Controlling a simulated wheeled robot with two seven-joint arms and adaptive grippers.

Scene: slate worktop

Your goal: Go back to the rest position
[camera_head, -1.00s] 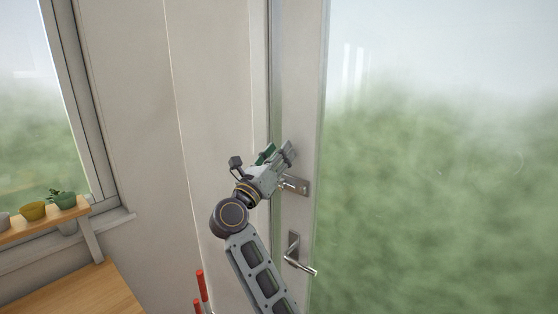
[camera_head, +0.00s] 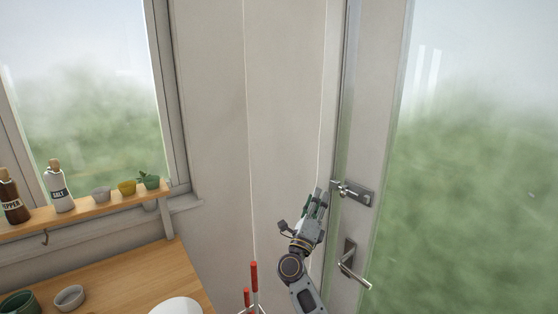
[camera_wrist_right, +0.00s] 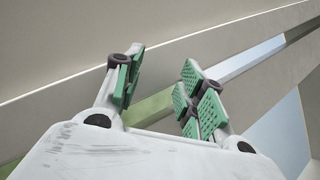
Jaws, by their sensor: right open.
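My right gripper (camera_head: 316,204) is in front of the pale wall, just left of the glass door's frame. In the right wrist view (camera_wrist_right: 160,88) its green-padded fingers are apart with nothing between them. The glass door (camera_head: 470,180) stands at the right, with a metal latch plate (camera_head: 358,194) close to the right of my gripper. A lever handle (camera_head: 354,274) sits below the latch. The gripper looks apart from both. My left gripper is in neither view.
A wooden counter (camera_head: 130,275) at the lower left holds a green bowl (camera_head: 20,303), a grey bowl (camera_head: 69,297) and a white round thing (camera_head: 176,306). A shelf (camera_head: 100,217) under the window carries shakers and small pots. Red-tipped rods (camera_head: 254,276) stand near my right arm.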

